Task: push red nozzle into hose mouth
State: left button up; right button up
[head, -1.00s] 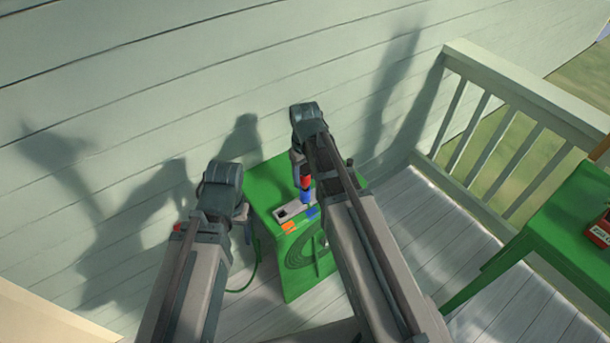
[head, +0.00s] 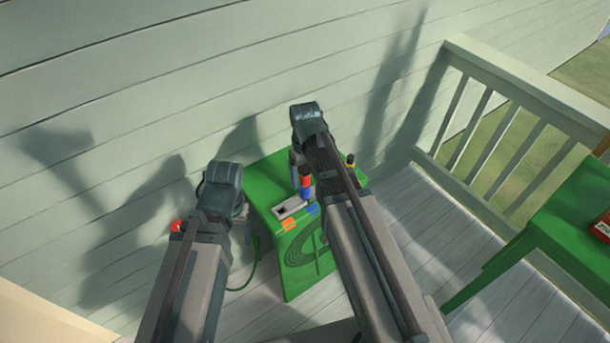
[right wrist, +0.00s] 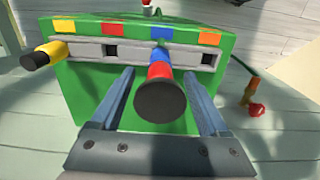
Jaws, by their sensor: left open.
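The red nozzle (head: 305,181) stands up from the green stand in the head view. In the right wrist view the red nozzle (right wrist: 160,70) has a wide black end toward the camera. Its far end meets a blue collar (right wrist: 161,52), which looks like the hose mouth; how deep it sits is hidden. My right gripper (right wrist: 162,85) is open, its fingers on either side of the nozzle with gaps. In the head view the right gripper is mostly hidden by its arm. My left gripper (head: 246,232) is open and empty left of the stand.
The green stand (head: 266,180) carries a grey rail (right wrist: 90,52) with square holes and coloured labels. A yellow-and-black nozzle (right wrist: 42,55) projects at the rail's left. A red-ended piece (right wrist: 257,110) hangs at right. The wall (head: 120,90) is behind; a railing (head: 500,120) is right.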

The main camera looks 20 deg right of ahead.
jog(key=shift+o, duration=0.7)
notch_tip(320, 180, up, 14)
jog(key=p, duration=1.3)
jog(key=shift+p, duration=0.4)
jog(key=shift+f, duration=0.3)
notch_tip(320, 180, down, 13)
jog(key=b, duration=1.3)
jog(key=shift+s+r, duration=0.1)
jog(key=shift+r, duration=0.05)
